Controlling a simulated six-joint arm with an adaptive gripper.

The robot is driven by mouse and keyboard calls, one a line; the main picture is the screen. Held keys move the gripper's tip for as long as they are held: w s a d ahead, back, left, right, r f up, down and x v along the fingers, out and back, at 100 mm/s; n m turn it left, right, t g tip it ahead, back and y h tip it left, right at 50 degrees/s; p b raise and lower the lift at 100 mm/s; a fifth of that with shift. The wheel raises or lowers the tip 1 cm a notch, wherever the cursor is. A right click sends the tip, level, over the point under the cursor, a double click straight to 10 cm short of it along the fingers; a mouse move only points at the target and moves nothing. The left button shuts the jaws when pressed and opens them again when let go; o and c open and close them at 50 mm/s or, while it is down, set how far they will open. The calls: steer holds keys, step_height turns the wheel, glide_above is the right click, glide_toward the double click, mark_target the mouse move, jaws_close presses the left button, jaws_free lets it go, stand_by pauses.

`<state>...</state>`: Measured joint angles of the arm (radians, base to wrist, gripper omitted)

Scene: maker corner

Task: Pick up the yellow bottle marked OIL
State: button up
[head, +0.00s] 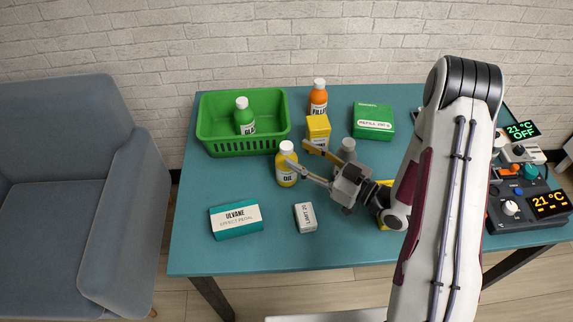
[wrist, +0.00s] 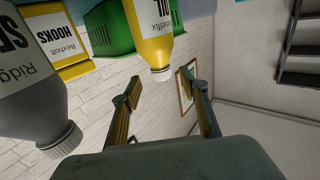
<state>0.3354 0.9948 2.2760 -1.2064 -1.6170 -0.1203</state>
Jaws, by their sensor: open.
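The yellow bottle marked OIL (head: 287,175) stands upright on the teal table with a white cap, just in front of the green basket's right corner. In the wrist view the yellow bottle (wrist: 151,38) appears upside down, its cap in line with the gap between my fingertips. My gripper (head: 296,153) is open, its fingers spread and pointing left at the bottle. One fingertip overlaps the bottle's upper part in the head view; I cannot tell whether it touches. My gripper also shows in the wrist view (wrist: 159,76), with nothing held.
A grey bottle (head: 348,149) and a yellow box (head: 318,125) stand close to my fingers. Behind are an orange bottle (head: 318,101), a green box (head: 373,117) and the green basket (head: 250,146). A teal box (head: 236,224) and a white block (head: 305,217) lie in front.

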mark_target(292, 150)
steer(key=shift+a, duration=0.1)
stand_by(0.3)
steer(key=shift+x, duration=2.6)
steer(key=shift+r, duration=0.1)
jaws_close()
